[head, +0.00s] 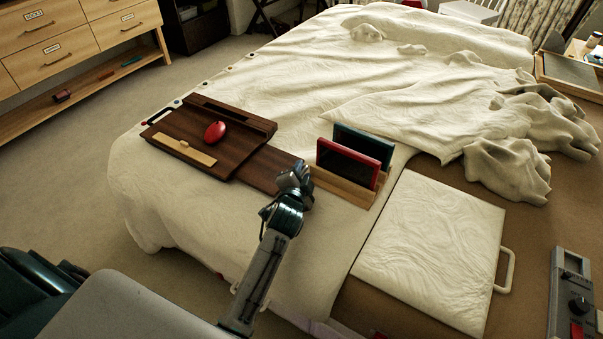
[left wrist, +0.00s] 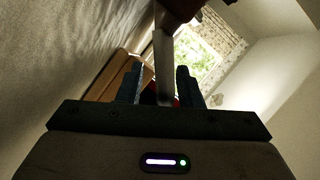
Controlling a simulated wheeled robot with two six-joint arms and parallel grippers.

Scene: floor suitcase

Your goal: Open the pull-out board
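A dark brown wooden lap desk (head: 188,122) lies on the bed near its front left corner. A flat dark brown board (head: 258,168) sticks out from its right side, toward my left gripper (head: 297,175). My gripper is at the board's right end; whether it touches the board is hidden in the head view. In the left wrist view, the two fingers of my left gripper (left wrist: 160,87) stand apart. A narrow greyish strip (left wrist: 163,55) shows between them, with visible gaps on both sides, and a dark brown edge (left wrist: 182,8) is above it. My right gripper is not in view.
A red rounded object (head: 215,131) rests on the lap desk. A wooden stand (head: 343,187) with a red-framed tablet (head: 347,163) is just right of my left gripper. A pale quilted panel (head: 430,245) lies farther right. Rumpled bedding (head: 420,60) fills the back.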

